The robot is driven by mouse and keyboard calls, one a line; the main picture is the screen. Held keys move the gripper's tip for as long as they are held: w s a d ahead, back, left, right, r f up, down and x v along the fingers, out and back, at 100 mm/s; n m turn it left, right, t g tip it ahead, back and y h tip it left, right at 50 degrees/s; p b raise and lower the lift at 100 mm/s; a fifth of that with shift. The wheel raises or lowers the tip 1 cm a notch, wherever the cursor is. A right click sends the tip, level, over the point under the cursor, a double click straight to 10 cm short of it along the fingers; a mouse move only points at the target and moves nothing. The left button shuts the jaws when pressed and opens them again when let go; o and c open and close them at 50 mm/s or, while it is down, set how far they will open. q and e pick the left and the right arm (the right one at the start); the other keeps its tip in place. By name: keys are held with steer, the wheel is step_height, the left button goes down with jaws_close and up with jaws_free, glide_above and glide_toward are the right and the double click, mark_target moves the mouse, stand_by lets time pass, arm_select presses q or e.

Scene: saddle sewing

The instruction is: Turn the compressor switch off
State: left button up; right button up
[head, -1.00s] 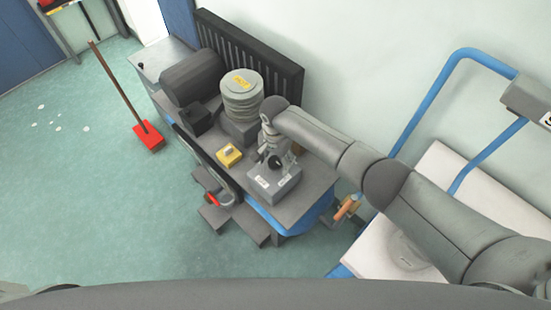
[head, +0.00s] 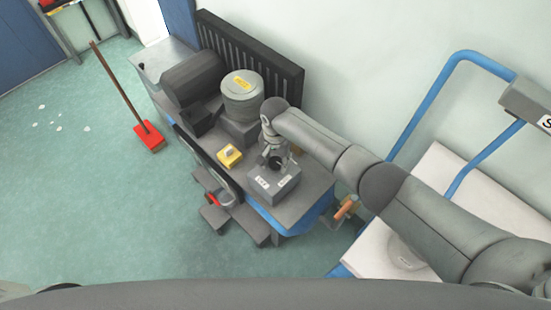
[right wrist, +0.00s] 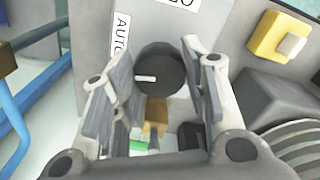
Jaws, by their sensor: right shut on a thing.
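The grey switch box (head: 272,192) stands on the front right corner of the compressor's top (head: 315,182). It carries a round black knob (head: 275,162) with white labels on the box. In the right wrist view, the knob (right wrist: 160,68) has a white mark pointing left, towards the label reading AUTO (right wrist: 121,36); another label at the top is cut off. My right gripper (right wrist: 160,85) is shut on the knob, one finger on each side. The right gripper also shows in the head view (head: 277,150), reaching down onto the box. My left gripper is not in view.
A yellow box with a light button (head: 230,155) sits left of the switch box. A grey cylinder (head: 242,100) and a dark motor (head: 190,77) stand behind. A blue-framed cart (head: 450,80) is at right. A red broom (head: 149,137) stands on open floor at left.

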steer(key=n, duration=0.3)
steer(key=shift+n+p, duration=0.3)
steer(key=shift+p, duration=0.05)
steer(key=n, duration=0.4)
steer(key=shift+n+p, duration=0.3)
steer(key=n, duration=0.3)
steer(key=shift+n, duration=2.1)
steer(key=o, duration=1)
steer(key=shift+o, duration=0.2)
